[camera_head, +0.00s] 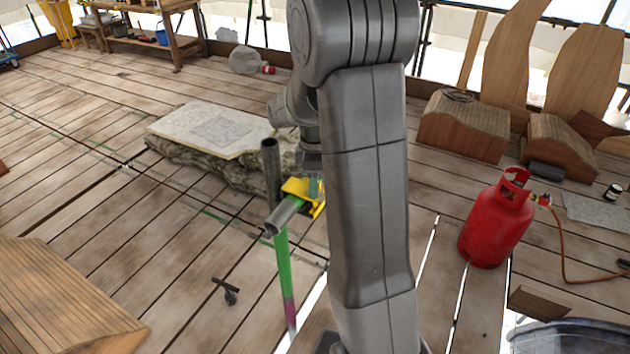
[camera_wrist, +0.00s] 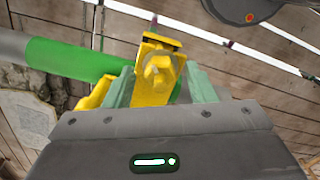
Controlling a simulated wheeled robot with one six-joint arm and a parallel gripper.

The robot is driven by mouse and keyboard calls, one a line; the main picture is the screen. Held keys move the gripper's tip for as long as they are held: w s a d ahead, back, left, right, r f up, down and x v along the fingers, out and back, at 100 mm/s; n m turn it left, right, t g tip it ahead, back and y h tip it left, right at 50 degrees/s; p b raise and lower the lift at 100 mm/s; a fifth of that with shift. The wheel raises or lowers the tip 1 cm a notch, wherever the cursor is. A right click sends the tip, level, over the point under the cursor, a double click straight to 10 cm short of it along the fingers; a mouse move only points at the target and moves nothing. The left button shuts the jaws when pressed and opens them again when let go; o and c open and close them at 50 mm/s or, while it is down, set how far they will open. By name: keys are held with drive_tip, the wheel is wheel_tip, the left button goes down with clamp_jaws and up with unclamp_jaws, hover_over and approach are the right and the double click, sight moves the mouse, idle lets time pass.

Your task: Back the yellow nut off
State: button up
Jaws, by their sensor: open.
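A yellow coupler (camera_head: 297,188) sits where an upright tube (camera_head: 283,270) with green and purple bands meets a short crossing tube (camera_head: 280,217). In the wrist view the yellow nut (camera_wrist: 158,72) stands up in the middle of the picture, in front of a yellow flap. My gripper (camera_wrist: 160,88) is open, with one pale green finger on each side of the nut. Contact with the nut cannot be told. In the head view my gripper (camera_head: 315,187) is at the coupler, and my arm hides part of that area. The nut itself is not clear there.
A stone block with a pale carved slab (camera_head: 210,132) lies behind the tubes. A red gas cylinder (camera_head: 497,222) with a hose stands at the right. A small dark tool (camera_head: 229,290) lies on the planks. The floor at left centre is largely clear.

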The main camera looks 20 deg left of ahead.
drive_tip(key=shift+f, duration=0.45)
drive_tip(key=shift+c, duration=0.3)
drive_tip(key=c, duration=0.9)
drive_tip(key=shift+m, duration=0.3)
drive_tip(key=m+b, duration=0.1)
drive_tip(key=m, duration=0.4)
drive_tip(key=shift+m, duration=0.3)
drive_tip(key=m, duration=0.5)
drive_tip(key=shift+r+b, duration=0.1)
drive_tip(key=shift+b, duration=0.25)
drive_tip(key=shift+m, duration=0.3)
